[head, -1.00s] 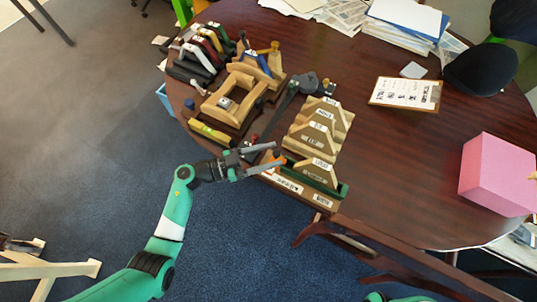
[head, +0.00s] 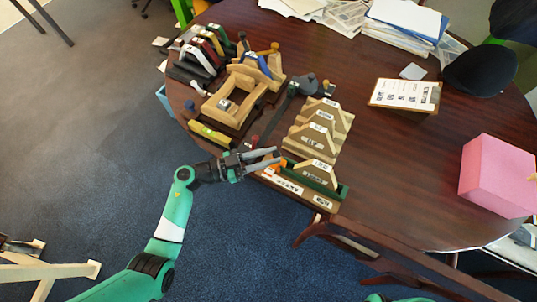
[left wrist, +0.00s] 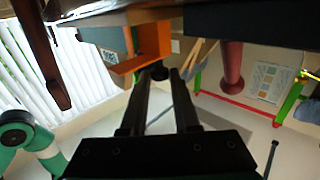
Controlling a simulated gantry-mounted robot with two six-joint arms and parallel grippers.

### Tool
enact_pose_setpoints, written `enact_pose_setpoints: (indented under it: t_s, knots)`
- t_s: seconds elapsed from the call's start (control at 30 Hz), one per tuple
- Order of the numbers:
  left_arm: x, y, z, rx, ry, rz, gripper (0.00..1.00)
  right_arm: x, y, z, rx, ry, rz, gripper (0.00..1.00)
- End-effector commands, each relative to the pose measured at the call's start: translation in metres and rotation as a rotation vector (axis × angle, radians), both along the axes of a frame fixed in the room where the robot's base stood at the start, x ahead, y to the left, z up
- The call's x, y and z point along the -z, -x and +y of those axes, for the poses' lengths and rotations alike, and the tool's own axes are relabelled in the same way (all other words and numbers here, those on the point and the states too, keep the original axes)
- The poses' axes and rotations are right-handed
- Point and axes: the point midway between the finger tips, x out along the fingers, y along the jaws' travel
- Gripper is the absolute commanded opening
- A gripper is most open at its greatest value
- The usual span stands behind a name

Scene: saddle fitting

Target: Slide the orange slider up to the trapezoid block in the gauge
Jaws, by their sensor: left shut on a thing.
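The gauge (head: 341,192) is a dark green channel at the front edge of the table, with a pale wooden trapezoid block (head: 318,172) standing in it. The orange slider (head: 283,163) is at the gauge's left end, partly hidden by my fingers. In the left wrist view the orange slider (left wrist: 128,66) shows with a dark round knob (left wrist: 158,72) at the fingertips. My left gripper (head: 279,156) reaches in from the left and is shut on the slider's knob. I cannot tell the exact gap between slider and block. My right gripper is not in view.
More pale trapezoid blocks (head: 318,137) stand behind the gauge. A labelled wooden board (head: 287,183) lies in front of it. Wooden fixtures (head: 235,101) and coloured saddles fill the table's left side.

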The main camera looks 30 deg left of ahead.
Motion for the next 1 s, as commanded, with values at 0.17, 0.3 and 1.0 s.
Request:
enact_pose_setpoints:
  t_s: [0.17,0.3,1.0]
  knots:
    - [0.0,0.0,0.0,0.0,-0.001,0.001,0.0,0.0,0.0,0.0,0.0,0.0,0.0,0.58]
    - [0.0,0.0,0.0,0.0,-0.001,0.001,0.0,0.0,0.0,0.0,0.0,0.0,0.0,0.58]
    - [-0.005,0.0,-0.031,0.006,0.002,0.003,0.0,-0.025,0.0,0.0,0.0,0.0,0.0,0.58]
